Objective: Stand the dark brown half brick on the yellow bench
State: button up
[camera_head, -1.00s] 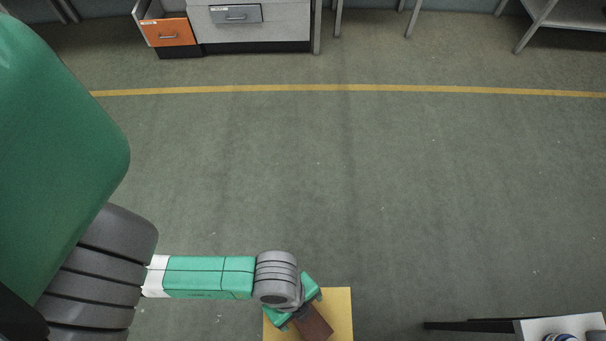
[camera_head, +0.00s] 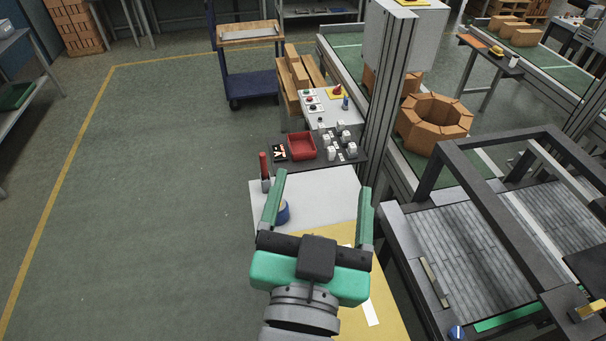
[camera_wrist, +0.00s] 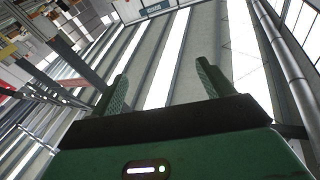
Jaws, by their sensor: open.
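The yellow bench (camera_head: 391,311) lies below and behind my gripper at the bottom middle of the head view, with a white strip on it. My gripper (camera_head: 322,181) is open, its two green fingers spread wide apart with nothing between them. In the wrist view my gripper (camera_wrist: 162,70) is also open and empty, pointing up toward the ceiling lights. The dark brown half brick does not show in either current view; my gripper and arm cover part of the yellow bench.
A white table (camera_head: 330,196) with a blue roll (camera_head: 283,212) adjoins the yellow bench. A red bin (camera_head: 301,145) stands farther back. A dark frame (camera_head: 480,150) and conveyor stand right. Orange-brown bricks form a ring (camera_head: 434,117). Open floor lies left.

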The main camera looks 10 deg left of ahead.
jog(key=s+d+r+t, duration=0.2)
jog(key=r, duration=0.6)
jog(key=s+d+r+n+t+h, duration=0.1)
jog(key=s+d+r+t, duration=0.1)
jog(key=r, duration=0.7)
jog(key=shift+s+t, duration=0.2)
jog(key=shift+t, duration=0.5)
notch_tip(320, 180, up, 14)
jog(key=p, duration=1.3)
jog(key=shift+f, duration=0.25)
jog(key=shift+a, duration=0.1)
jog(key=shift+c, duration=0.4)
